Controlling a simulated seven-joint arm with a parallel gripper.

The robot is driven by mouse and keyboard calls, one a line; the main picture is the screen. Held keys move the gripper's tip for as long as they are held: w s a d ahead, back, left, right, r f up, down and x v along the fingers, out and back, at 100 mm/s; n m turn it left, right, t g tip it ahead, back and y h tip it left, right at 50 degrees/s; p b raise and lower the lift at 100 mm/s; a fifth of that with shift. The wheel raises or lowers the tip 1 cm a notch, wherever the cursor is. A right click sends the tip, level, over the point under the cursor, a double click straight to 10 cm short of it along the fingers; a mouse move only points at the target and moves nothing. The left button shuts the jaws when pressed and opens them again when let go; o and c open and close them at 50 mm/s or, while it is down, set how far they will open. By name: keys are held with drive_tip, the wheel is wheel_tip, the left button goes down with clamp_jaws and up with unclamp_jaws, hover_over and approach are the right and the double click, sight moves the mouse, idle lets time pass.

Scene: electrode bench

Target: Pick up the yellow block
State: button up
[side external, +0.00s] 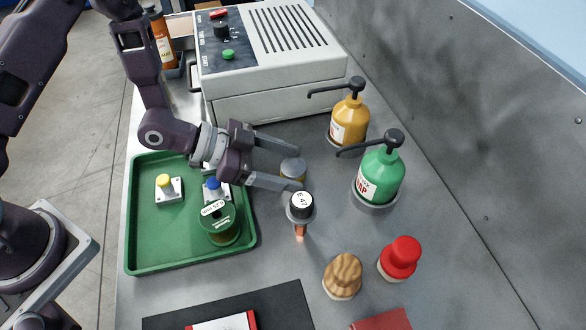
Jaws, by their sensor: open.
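A small pale block with a yellow round top (165,184) sits in the left part of the green tray (150,255). I see no block that is yellow all over. My gripper (299,167) is open, beyond the tray's right edge, with its fingers pointing right. It is well to the right of the yellow-topped block. A small jar with a grey lid and yellowish body (292,172) shows between the fingertips; I cannot tell whether they touch it.
Yellow (349,122) and green (380,178) pump bottles, a tan knob (343,275) and a red knob (400,257) stand right. A machine (280,90) stands behind.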

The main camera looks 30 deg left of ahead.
clamp_jaws()
idle(0.4)
